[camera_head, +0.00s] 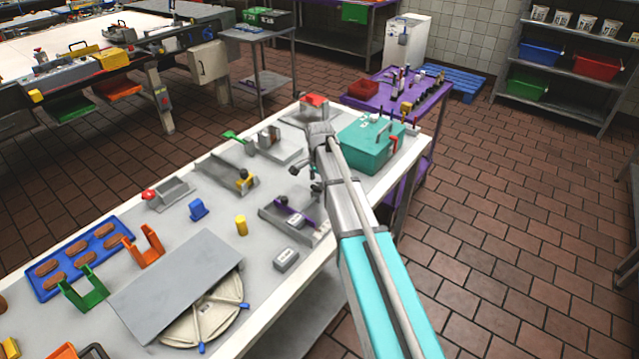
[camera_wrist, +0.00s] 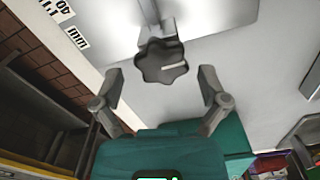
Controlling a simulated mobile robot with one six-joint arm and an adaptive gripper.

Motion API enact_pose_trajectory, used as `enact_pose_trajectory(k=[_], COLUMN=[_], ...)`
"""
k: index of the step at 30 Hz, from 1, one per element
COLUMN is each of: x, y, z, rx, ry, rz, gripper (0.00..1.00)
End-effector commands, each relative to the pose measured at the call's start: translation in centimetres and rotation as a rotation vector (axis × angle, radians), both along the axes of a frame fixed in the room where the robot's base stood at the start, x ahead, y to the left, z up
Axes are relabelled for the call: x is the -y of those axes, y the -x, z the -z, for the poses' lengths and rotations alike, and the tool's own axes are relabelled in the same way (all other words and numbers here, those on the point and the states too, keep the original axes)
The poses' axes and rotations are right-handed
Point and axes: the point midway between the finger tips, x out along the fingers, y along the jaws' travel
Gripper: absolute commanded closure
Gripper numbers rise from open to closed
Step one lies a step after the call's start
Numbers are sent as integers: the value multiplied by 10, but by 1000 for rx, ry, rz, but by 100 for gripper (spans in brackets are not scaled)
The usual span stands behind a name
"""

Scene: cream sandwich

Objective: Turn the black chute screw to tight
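The black chute screw (camera_wrist: 163,62) is a lobed knob with a pale line on its face, seen in the wrist view. It sits on a grey metal bracket (camera_wrist: 158,28). My gripper (camera_wrist: 160,84) is open, with one finger to the left and one to the right of the knob; visible gaps separate both from it. In the head view my gripper (camera_head: 316,186) is over the table's right part, partly hidden by my arm. A small dark knob (camera_head: 293,170) shows just left of it, at the near end of a grey metal fixture (camera_head: 281,150).
A teal box (camera_head: 362,150) stands close to the right of my arm. A grey tray with a purple strip (camera_head: 270,213) and a small grey box (camera_head: 286,259) lie nearer. A yellow cylinder (camera_head: 241,225) and a blue block (camera_head: 198,209) stand to the left.

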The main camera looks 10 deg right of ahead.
Motion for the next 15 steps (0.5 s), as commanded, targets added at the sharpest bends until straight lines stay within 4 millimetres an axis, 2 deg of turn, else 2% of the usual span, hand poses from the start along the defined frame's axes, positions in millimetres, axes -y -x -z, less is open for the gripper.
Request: enact_pose_trajectory(k=[15], x=[0], y=[-2], z=[0], rx=[4], ry=[1], rz=[-13], gripper=[0])
